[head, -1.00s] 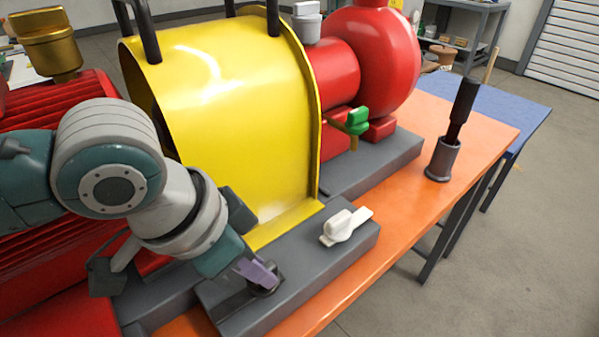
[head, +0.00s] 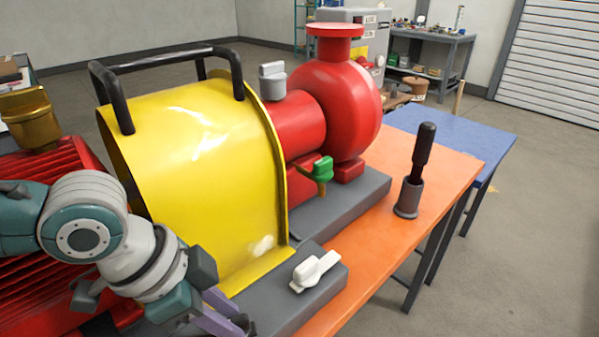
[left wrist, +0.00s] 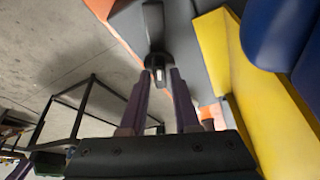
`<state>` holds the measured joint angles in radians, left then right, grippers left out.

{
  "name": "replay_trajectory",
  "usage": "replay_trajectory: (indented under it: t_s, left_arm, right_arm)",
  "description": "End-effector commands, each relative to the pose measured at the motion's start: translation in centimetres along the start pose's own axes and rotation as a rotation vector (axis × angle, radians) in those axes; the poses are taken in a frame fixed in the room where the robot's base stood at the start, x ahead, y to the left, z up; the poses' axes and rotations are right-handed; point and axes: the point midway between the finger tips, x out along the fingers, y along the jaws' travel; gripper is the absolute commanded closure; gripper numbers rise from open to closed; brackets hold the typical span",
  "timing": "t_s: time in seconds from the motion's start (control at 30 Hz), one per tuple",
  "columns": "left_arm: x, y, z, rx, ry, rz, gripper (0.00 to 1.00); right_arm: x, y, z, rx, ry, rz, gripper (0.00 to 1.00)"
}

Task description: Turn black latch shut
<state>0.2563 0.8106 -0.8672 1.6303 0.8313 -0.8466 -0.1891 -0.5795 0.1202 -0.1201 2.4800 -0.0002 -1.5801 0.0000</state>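My left gripper (head: 234,316) is low at the left of the head view, with two purple fingers visibly apart. The black latch (head: 247,323) is just beyond the fingertips, mostly hidden by them and near the lower edge. In the left wrist view the black latch (left wrist: 154,22) shows a dark lever pointing away from the gripper. Its rounded near end lies at and between the fingertips of the left gripper (left wrist: 159,75). Whether the fingers touch it I cannot tell. My right gripper is in neither view.
A white lever (head: 315,270) sits on the grey base (head: 290,303) right of the latch. The yellow guard (head: 200,150) rises close behind my gripper. A green-handled valve (head: 321,172) and a dark-handled tool in a grey holder (head: 408,198) stand farther off. The orange tabletop (head: 385,245) is clear in front.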

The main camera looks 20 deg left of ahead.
Motion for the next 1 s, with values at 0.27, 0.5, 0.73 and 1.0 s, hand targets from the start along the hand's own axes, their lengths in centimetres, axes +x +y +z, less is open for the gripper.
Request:
replay_trajectory:
  t_s: [0.27, 0.5, 0.73, 1.0]
  left_arm:
    - [0.0, 0.0, 0.0, 0.0, 0.0, 0.0, 0.5]
    - [-0.9, -0.1, 0.0, 0.0, 0.0, -0.001, 0.5]
    - [-5.3, -0.1, 0.0, 0.003, -0.001, -0.003, 0.5]
    - [-9.3, -0.1, 0.0, 0.001, -0.001, -0.002, 0.5]
  right_arm:
    - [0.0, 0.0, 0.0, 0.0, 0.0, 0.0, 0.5]
    - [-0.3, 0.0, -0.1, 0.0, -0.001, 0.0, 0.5]
    - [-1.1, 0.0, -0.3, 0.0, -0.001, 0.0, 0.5]
    - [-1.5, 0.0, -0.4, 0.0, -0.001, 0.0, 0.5]
